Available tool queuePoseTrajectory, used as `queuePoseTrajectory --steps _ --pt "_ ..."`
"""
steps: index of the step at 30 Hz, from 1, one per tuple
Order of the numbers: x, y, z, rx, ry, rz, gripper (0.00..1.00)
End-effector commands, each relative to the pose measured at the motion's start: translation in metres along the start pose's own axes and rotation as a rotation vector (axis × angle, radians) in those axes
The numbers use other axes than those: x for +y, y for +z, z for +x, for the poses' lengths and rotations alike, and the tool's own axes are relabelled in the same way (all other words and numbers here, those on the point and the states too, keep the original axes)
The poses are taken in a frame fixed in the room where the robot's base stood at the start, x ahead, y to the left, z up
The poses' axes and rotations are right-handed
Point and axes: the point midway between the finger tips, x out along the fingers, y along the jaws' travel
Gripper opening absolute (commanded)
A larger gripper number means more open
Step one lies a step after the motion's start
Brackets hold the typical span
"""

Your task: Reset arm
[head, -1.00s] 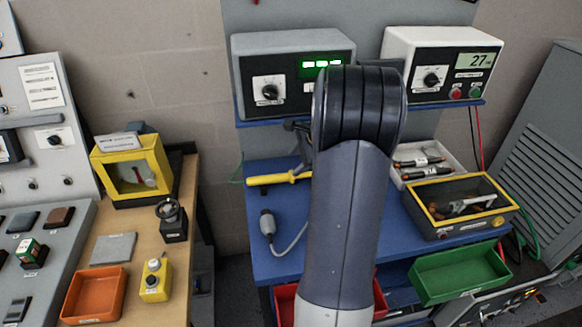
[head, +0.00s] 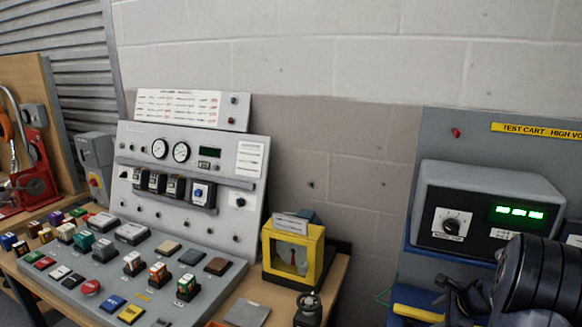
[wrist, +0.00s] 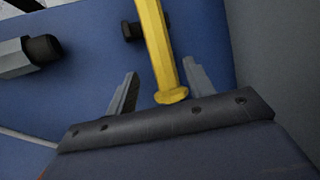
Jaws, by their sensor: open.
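My gripper (wrist: 160,88) is open in the wrist view, its two grey fingers apart. A yellow-handled tool (wrist: 155,45) appears between the fingers, over the blue cart top (wrist: 90,75). The handle's flanged end is close to the gripper's palm; I cannot tell whether it touches, and no finger is closed on it. In the head view my gripper (head: 462,298) is partly visible at the lower right, beside my dark arm joint.
A grey connector with a black end (wrist: 28,55) lies to the left in the wrist view. A meter box with a green display (head: 488,212) stands behind my arm. A control panel (head: 185,185) and a yellow-framed box (head: 293,250) stand to the left.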

Motion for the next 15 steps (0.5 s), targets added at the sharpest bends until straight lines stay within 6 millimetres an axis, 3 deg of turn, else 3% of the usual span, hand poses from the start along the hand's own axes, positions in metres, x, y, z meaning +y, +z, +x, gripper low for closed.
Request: queuePoseTrajectory --steps 4,6,15 --pt "0.0 0.001 0.026 0.0 0.002 -0.001 0.5" --pt "-0.006 0.005 0.011 0.001 -0.002 -0.002 0.5" --pt "-0.01 0.009 0.0 0.0 -0.001 -0.001 0.5"
